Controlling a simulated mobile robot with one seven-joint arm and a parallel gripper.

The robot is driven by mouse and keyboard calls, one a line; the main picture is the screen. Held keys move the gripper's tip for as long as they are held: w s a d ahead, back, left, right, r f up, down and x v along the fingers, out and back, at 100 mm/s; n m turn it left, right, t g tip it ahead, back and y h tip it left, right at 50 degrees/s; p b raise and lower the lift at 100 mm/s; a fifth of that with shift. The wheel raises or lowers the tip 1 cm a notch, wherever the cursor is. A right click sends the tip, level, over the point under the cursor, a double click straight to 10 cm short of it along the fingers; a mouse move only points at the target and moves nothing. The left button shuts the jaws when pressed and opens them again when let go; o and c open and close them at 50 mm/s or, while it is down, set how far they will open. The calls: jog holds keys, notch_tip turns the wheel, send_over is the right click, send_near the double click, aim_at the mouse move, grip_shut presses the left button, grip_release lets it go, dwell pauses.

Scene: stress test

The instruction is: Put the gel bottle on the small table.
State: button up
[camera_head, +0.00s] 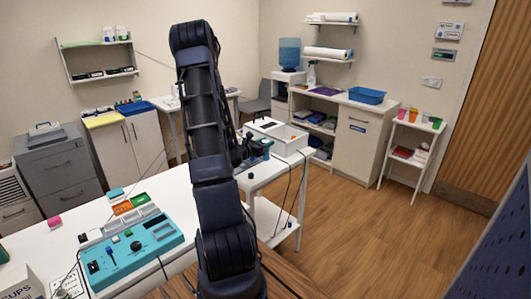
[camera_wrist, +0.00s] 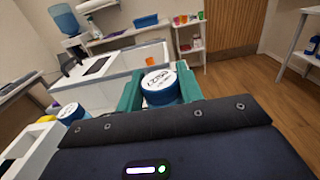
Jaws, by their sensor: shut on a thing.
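In the wrist view, my gripper (camera_wrist: 160,78) has green fingers closed on both sides of a round container with a white, printed top and blue sides (camera_wrist: 161,92). It looks like the gel bottle; its lower part is hidden. In the head view my gripper (camera_head: 256,147) is partly hidden by my arm, near the white box on the middle table. A small white side table (camera_head: 397,147) with colored cups on top stands beside the door at the right. It also shows in the wrist view (camera_wrist: 186,50), beyond the gripper.
The middle white table (camera_head: 268,172) holds a white box (camera_head: 280,134). A teal device (camera_head: 132,246) lies on the near bench. A similar blue-and-white container (camera_wrist: 70,113) is left of my gripper. Wooden floor (camera_head: 350,225) is open at the right.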

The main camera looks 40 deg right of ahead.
jog(key=shift+f, duration=2.35)
jog(key=shift+f, duration=0.2)
jog(key=o, duration=1.1)
jog(key=shift+r, duration=0.1)
